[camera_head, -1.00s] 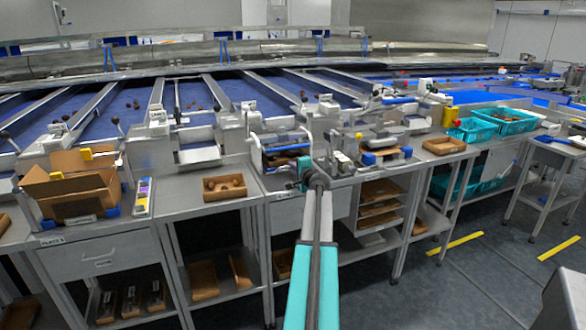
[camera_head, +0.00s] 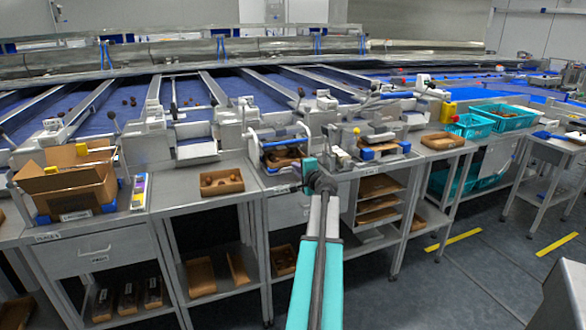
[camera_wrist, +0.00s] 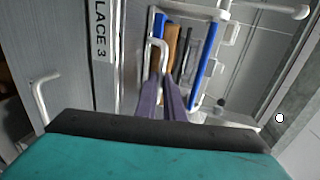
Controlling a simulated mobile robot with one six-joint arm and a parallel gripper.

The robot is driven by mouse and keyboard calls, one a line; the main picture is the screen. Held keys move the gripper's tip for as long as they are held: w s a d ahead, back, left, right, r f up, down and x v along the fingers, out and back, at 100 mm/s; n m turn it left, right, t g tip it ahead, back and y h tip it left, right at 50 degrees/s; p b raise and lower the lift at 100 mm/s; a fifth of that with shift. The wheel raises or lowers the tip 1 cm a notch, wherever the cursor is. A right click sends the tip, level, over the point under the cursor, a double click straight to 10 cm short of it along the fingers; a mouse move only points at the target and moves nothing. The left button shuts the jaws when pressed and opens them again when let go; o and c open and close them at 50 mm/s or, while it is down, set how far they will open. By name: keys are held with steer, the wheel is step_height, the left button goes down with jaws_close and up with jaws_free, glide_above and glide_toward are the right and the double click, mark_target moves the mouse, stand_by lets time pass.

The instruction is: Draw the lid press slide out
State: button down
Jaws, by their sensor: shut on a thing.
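The lid press (camera_head: 283,140) stands on the middle bench in the head view, with a grey frame, blue edges and brown contents low down. In the wrist view, a pale looped handle (camera_wrist: 160,44) stands in front of the blue rails (camera_wrist: 208,48) and brown pieces (camera_wrist: 171,45); I take it for the slide's handle. My gripper (camera_wrist: 162,82) shows as two dark purple fingers, close together and shut on this handle. In the head view, my own arm hides the fingers and part of the press front. How far the slide stands out is unclear.
A label ending "LACE 3" (camera_wrist: 102,40) and a drawer handle (camera_wrist: 42,95) lie left of the fingers. A brown tray (camera_head: 221,183) sits left of the press, and another station with a blue-edged tray (camera_head: 382,151) stands right. The floor (camera_head: 445,285) at front right is open.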

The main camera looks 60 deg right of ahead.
steer(key=f+b+v, duration=0.2)
steer(key=v, duration=0.7)
steer(key=shift+s+a, duration=0.25)
steer(key=shift+s, duration=0.15)
steer(key=shift+f, duration=0.15)
steer(key=c, duration=1.9)
jaws_free()
steer(key=shift+s+a, duration=0.1)
steer(key=shift+s, duration=0.05)
